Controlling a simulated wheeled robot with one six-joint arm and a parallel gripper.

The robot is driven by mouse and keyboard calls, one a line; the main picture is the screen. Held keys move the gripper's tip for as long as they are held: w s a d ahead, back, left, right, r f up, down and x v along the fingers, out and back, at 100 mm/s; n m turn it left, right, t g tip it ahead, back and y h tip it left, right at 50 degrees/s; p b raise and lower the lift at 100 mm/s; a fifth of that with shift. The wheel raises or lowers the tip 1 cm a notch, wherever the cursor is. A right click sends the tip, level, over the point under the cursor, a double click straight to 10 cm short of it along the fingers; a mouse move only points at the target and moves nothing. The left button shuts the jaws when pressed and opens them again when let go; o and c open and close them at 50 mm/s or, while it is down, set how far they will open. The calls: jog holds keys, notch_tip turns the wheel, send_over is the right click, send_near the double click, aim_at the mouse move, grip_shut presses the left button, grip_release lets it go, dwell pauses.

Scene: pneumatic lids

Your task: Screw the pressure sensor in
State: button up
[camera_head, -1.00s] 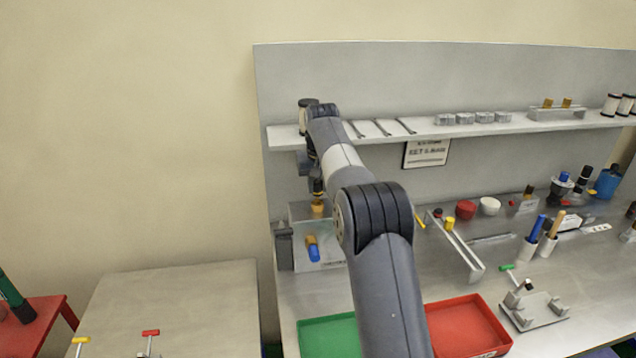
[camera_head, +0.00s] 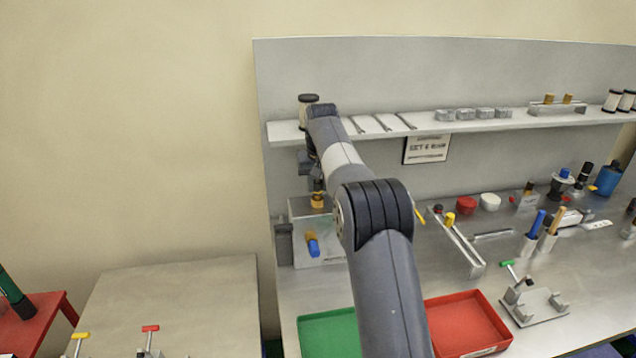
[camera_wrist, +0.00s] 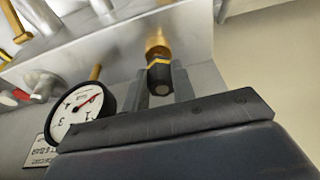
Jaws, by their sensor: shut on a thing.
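The pressure sensor (camera_wrist: 160,76), a dark body with a yellow band and a round grey end face, sits between the two fingers of my gripper (camera_wrist: 162,88). In the wrist view it lines up with a brass fitting (camera_wrist: 158,44) on a pale metal block (camera_wrist: 110,55) and appears to meet it; how far it is threaded in cannot be told. In the head view, the dark sensor (camera_head: 318,185) shows small above the brass fitting (camera_head: 318,201) on the grey block (camera_head: 298,208). My gripper is shut on the sensor; my arm hides much of it there.
A round pressure gauge (camera_wrist: 80,108) is close beside my gripper. A blue-and-orange part (camera_head: 312,244) is at the block's front. A shelf (camera_head: 460,127) runs just behind my wrist. Green (camera_head: 328,335) and red (camera_head: 465,322) trays lie in front.

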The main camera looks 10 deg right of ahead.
jog(key=shift+f, duration=0.5)
jog(key=shift+r, duration=0.1)
jog(key=shift+m, duration=0.3)
jog(key=shift+a+r+m+h+p, duration=0.1)
jog(key=shift+m+h+p, duration=0.2)
jog(key=shift+m+p, duration=0.6)
jog(key=m, duration=0.2)
jog(key=shift+w+a+m+h, duration=0.1)
jog(key=shift+m+h, duration=0.2)
jog(key=m, duration=0.3)
jog(key=shift+g+h, duration=0.3)
jog(key=shift+w+a+f+m, duration=0.1)
jog(key=shift+a+f+m, duration=0.1)
jog(key=shift+m, duration=0.8)
jog(key=shift+m+g+h, duration=0.3)
jog(key=shift+m+g, duration=0.1)
jog(key=shift+m, duration=0.6)
